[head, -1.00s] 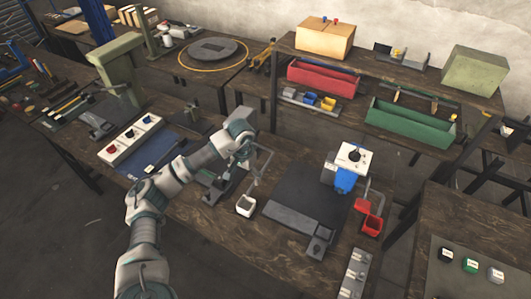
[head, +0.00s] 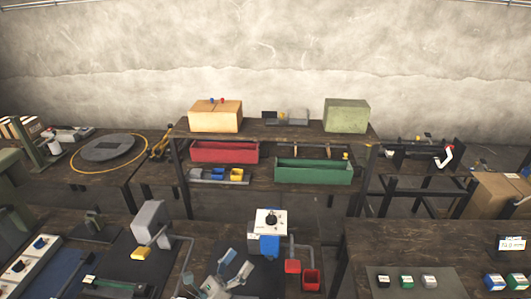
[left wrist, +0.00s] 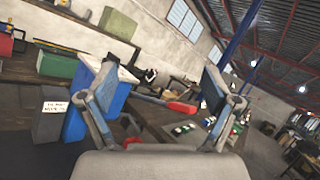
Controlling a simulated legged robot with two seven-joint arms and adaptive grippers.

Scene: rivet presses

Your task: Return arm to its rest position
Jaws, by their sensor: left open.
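My left gripper (head: 236,263) shows at the bottom centre of the head view, fingers spread and empty, in front of and left of the blue-and-white press unit (head: 270,221). In the left wrist view the two fingers of my left gripper (left wrist: 160,85) stand wide apart with nothing held between them. The blue body of a unit (left wrist: 110,100) shows behind the left finger there. Most of my left arm is cut off below the head view. My right gripper is in neither view.
A grey press (head: 150,222) with a yellow part (head: 140,254) is to the left. Behind are a red bin (head: 225,152) and a green bin (head: 314,172). A button panel (head: 408,281) lies at right.

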